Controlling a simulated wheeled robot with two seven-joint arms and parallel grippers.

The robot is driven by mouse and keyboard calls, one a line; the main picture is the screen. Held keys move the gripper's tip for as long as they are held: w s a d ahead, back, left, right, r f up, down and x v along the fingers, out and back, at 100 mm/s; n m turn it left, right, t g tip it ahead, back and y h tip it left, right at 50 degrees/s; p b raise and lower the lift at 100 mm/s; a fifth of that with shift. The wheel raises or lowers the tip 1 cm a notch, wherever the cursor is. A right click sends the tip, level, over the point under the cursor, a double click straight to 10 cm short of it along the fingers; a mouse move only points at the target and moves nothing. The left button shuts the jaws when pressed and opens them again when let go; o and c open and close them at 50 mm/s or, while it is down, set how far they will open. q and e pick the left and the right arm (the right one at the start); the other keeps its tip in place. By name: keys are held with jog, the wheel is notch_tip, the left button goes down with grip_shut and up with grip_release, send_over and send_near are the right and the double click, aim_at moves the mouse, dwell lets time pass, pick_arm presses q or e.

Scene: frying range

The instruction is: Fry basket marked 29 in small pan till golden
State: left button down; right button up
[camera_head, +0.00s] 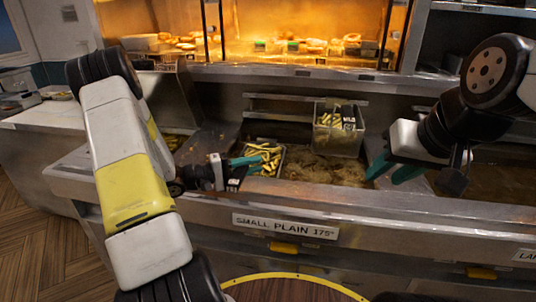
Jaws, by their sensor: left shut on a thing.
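A small basket of pale yellow fries (278,156) is at the left end of the small pan of bubbling brown oil (343,174). My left gripper (248,164), with teal fingers, is shut at this basket's left edge. Whether the basket touches the oil is unclear. A second wire basket (338,144) stands at the back of the pan, with fries and a dark tag whose number I cannot read. My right gripper (392,171) is open and empty at the pan's right side, its teal fingers apart. No 29 is legible.
A front label (284,226) reads SMALL PLAIN 175°. A second pan of oil (492,182) lies to the right, partly behind my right arm. A lit warming shelf (300,52) with food runs along the back. A counter (45,115) is at left.

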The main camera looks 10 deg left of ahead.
pick_arm(q)
notch_tip(320, 180, up, 19)
dwell(1.6)
jog(key=shift+a, duration=0.1)
